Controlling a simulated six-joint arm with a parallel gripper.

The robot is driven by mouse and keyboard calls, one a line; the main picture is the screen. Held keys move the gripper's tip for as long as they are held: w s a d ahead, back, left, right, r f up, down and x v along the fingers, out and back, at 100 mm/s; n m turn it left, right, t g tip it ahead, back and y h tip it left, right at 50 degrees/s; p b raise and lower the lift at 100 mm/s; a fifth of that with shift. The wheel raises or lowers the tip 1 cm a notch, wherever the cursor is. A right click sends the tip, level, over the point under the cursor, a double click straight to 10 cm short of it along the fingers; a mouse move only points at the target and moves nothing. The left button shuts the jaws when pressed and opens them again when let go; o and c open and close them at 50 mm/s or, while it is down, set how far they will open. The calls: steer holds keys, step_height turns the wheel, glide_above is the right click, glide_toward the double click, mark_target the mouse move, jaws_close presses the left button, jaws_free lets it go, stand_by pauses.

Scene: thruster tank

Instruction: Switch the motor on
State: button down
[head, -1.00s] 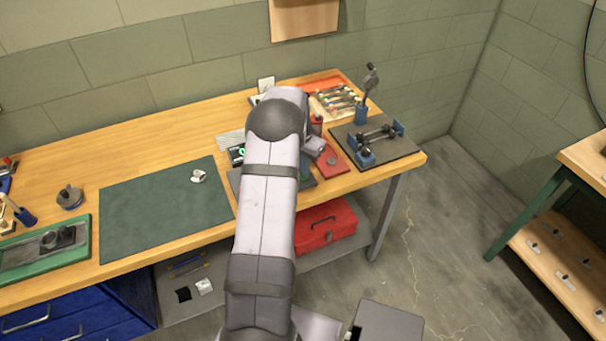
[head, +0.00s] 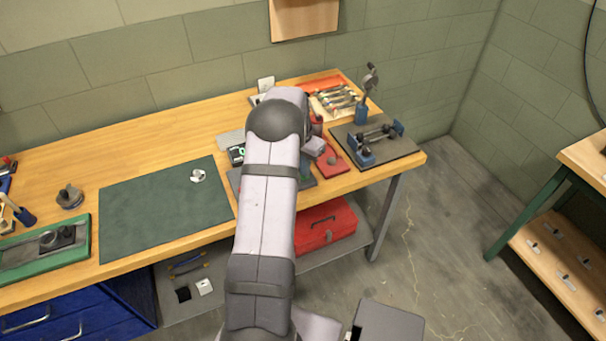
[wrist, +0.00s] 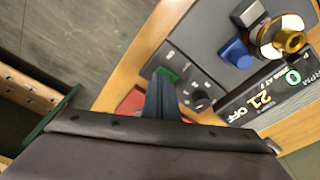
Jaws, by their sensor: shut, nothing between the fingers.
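In the wrist view my gripper (wrist: 161,82) is shut and empty, its dark fingers pointing at a grey control panel (wrist: 184,62). A green switch (wrist: 168,75) on the panel shows right at the fingertips, partly covered by them. I cannot tell whether they touch it. A dark knob (wrist: 200,101) with marks around it sits beside the switch. In the head view my arm hides the panel and gripper; part of the display (head: 236,154) shows left of the arm.
A blue cylinder (wrist: 236,53) and a brass-coloured fitting (wrist: 289,40) stand near the display. In the head view a dark plate with a blue-ended fixture (head: 378,140) lies right of my arm on the wooden bench. A green mat (head: 150,215) to the left is mostly clear.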

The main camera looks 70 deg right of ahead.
steer(key=shift+f+b, duration=0.3)
steer(key=shift+f, duration=0.2)
steer(key=shift+r, duration=0.15)
step_height(320, 180, up, 7)
steer(key=p, duration=0.4)
steer(key=shift+p, duration=0.4)
stand_by(0.3)
stand_by(0.4)
